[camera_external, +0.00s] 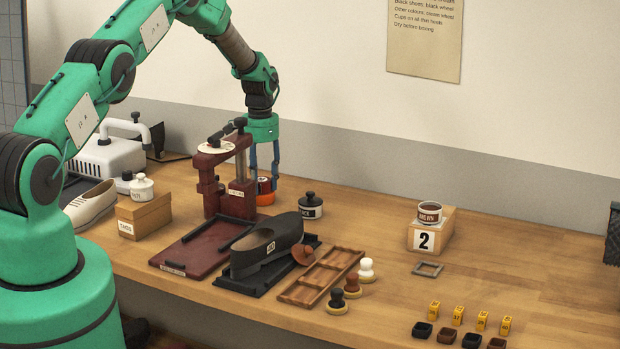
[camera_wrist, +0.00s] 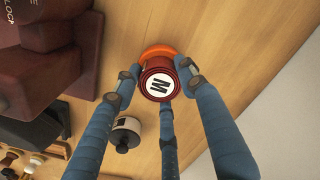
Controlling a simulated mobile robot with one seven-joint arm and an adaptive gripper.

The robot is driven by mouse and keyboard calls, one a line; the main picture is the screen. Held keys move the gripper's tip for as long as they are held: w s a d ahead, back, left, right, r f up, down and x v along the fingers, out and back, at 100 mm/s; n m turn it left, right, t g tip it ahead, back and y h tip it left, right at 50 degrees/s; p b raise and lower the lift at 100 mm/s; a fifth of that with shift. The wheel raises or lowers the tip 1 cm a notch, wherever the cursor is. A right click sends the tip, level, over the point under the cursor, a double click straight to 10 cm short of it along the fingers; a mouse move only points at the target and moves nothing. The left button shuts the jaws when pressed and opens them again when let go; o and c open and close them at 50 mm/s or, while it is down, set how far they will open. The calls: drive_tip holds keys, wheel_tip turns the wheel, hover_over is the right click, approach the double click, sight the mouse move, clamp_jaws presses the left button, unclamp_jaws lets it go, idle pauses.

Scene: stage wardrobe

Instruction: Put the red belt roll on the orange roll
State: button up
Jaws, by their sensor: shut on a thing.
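The red belt roll (camera_wrist: 149,91), with a white label marked M on top, is between the blue fingers of my gripper (camera_wrist: 159,82), which are shut on it. The orange roll (camera_wrist: 158,50) shows partly behind it in the wrist view. In the external view my gripper (camera_external: 265,176) points down behind the dark red press, and the orange roll (camera_external: 265,199) is on the table right below the red roll. The fingers partly hide the red roll there. I cannot tell whether the two rolls touch.
The dark red press (camera_external: 212,185) stands close on the left of my gripper. A black-lidded white jar (camera_external: 311,207) is close on the right. A black shoe (camera_external: 266,246) and a wooden tray (camera_external: 322,277) are in front.

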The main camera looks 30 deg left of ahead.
sight(261, 179)
drive_tip(key=o, duration=1.2)
wheel_tip(261, 179, up, 12)
drive_tip(key=shift+r, duration=0.15)
idle(0.5)
